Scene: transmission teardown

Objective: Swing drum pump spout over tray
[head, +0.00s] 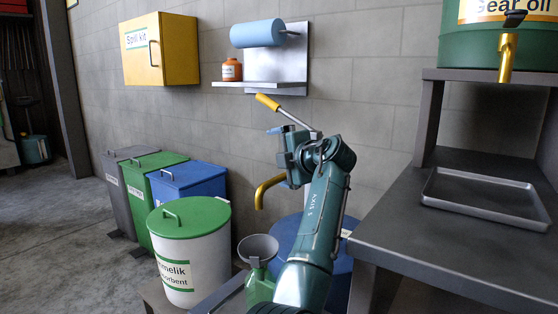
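A drum pump stands on the blue drum (338,268), largely hidden behind my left arm. Its golden curved spout (266,187) points left and down, above and close to a grey funnel (258,247) in a green can. The pump's lever has a yellow grip (267,102) and slants up to the left. My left gripper (278,133) is in front of the pump, below the lever and above the spout. I cannot tell whether it touches the pump or whether its fingers are closed. A shallow grey tray (462,205) lies on the bench at right. My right gripper is not in view.
The dark bench (410,232) fills the right side. A green gear oil container (530,45) with a golden tap stands above the tray. A white absorbent bin (193,262) and several lidded bins stand at left. A wall shelf (262,86) hangs behind.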

